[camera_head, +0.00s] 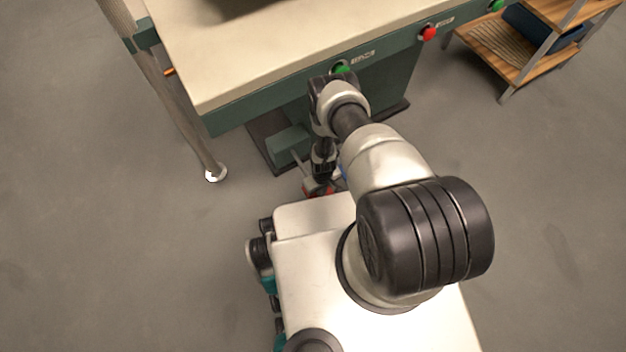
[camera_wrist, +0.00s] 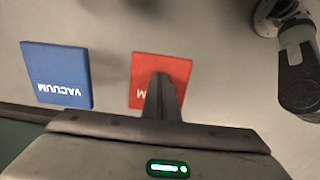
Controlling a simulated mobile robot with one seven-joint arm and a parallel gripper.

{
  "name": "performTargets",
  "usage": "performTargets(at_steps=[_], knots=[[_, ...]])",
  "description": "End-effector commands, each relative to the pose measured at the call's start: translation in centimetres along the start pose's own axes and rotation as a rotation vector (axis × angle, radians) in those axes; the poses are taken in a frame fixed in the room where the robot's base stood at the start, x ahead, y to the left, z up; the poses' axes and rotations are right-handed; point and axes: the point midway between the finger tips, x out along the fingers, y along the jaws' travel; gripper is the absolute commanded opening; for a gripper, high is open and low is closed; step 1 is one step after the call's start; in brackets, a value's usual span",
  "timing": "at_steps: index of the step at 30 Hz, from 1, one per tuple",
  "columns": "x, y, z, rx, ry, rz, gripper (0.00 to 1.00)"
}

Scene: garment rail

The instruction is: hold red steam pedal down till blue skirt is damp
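The red pedal (camera_wrist: 143,68) lies on the floor in the wrist view, with only part of its white lettering, an "M", showing. My gripper (camera_wrist: 163,82) is shut, its fingers together and overlapping the red pedal's middle. I cannot tell whether the tips touch or press it. A blue pedal (camera_wrist: 56,75) marked VACUUM lies beside it, to the left. In the head view my gripper (camera_head: 321,172) reaches down beside the press table, mostly hidden by my arm, with a bit of red (camera_head: 312,190) below it. No blue skirt is in view.
The press table (camera_head: 230,85) has a pale top and green (camera_head: 342,69) and red (camera_head: 428,34) buttons on its front edge. A metal pole (camera_head: 185,120) stands at left. A wooden shelf (camera_head: 500,55) is at right. Grey floor is clear on both sides.

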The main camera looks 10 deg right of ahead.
Motion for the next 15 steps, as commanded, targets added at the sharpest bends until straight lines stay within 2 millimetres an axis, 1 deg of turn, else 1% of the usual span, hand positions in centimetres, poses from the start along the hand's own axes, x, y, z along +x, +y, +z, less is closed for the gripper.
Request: performTargets(at_steps=[15], knots=[[1.09,-0.02,0.0,-0.001,0.0,0.0,0.0]])
